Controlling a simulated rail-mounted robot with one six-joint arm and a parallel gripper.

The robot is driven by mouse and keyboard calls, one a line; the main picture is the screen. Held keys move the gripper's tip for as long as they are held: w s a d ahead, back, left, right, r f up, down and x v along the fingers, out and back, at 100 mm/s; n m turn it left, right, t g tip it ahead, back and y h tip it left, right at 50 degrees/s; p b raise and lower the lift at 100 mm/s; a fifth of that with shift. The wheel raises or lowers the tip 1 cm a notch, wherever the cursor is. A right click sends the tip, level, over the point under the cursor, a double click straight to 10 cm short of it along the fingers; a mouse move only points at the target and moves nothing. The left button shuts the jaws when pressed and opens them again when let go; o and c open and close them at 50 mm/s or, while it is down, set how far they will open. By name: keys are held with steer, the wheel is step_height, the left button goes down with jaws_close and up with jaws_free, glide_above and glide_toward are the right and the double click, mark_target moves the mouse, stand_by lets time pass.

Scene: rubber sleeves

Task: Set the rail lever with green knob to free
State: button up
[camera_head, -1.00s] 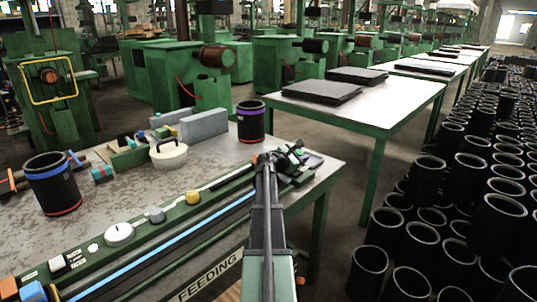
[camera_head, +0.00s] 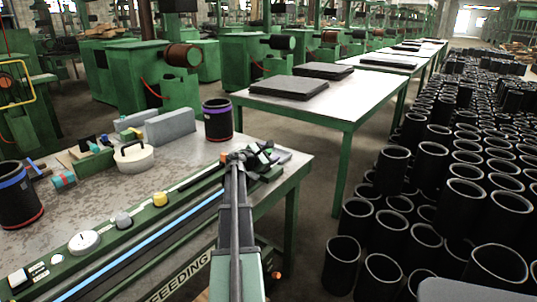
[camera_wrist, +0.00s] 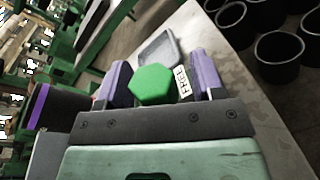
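In the wrist view a green six-sided knob (camera_wrist: 153,86) shows between the two purple fingers of my gripper (camera_wrist: 160,80). The fingers stand apart with gaps beside the knob, so my gripper is open. I cannot tell whether the fingertips reach down to the knob's height. A white label reading FREE (camera_wrist: 183,82) lies just right of the knob. The lever below the knob is hidden. In the head view my gripper (camera_head: 252,157) is over the far right end of the green rail (camera_head: 130,222), and the knob is not clear there.
A black sleeve with a purple band (camera_head: 217,120) stands close behind the rail's end. Grey blocks (camera_head: 170,128), a white lidded pot (camera_head: 133,157) and a blue-banded sleeve (camera_head: 17,195) share the bench. Many black sleeves (camera_head: 410,245) fill the floor at right.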

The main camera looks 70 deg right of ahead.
steer(key=p+v, duration=0.1)
steer(key=v, duration=0.9)
steer(key=shift+a+p, duration=0.35)
steer(key=shift+w, duration=0.1)
